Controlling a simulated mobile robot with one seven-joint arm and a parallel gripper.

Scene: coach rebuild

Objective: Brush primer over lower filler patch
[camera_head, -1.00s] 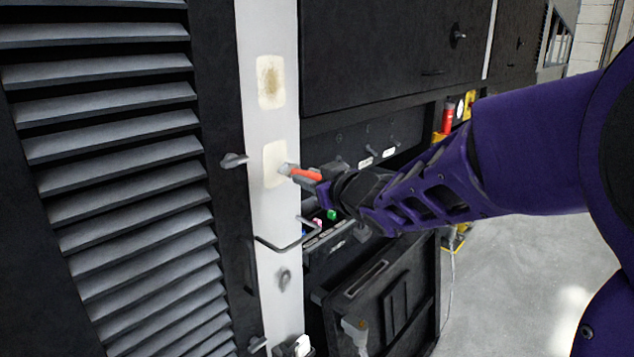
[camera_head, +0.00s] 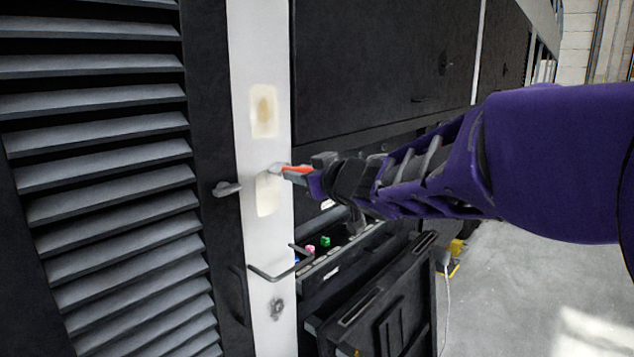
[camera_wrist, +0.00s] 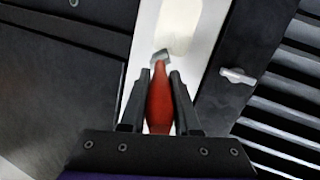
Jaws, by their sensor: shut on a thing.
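My gripper (camera_head: 316,174) is shut on a brush with a red-orange handle (camera_head: 294,170); the brush also shows in the wrist view (camera_wrist: 160,100) between the two fingers. The brush's grey tip points at the pale vertical panel, at the upper part of the lower filler patch (camera_head: 267,196). I cannot tell whether the bristles touch it. The lower patch is cream and plain where visible. The upper filler patch (camera_head: 264,111) is cream with a brownish-yellow middle. In the wrist view a cream patch (camera_wrist: 178,28) lies just beyond the brush tip.
Black louvres (camera_head: 110,125) fill the left side. A small grey latch (camera_head: 227,189) and a bent dark handle (camera_head: 272,274) stick out near the panel. An open compartment below my gripper holds small coloured items, including a green one (camera_head: 325,241).

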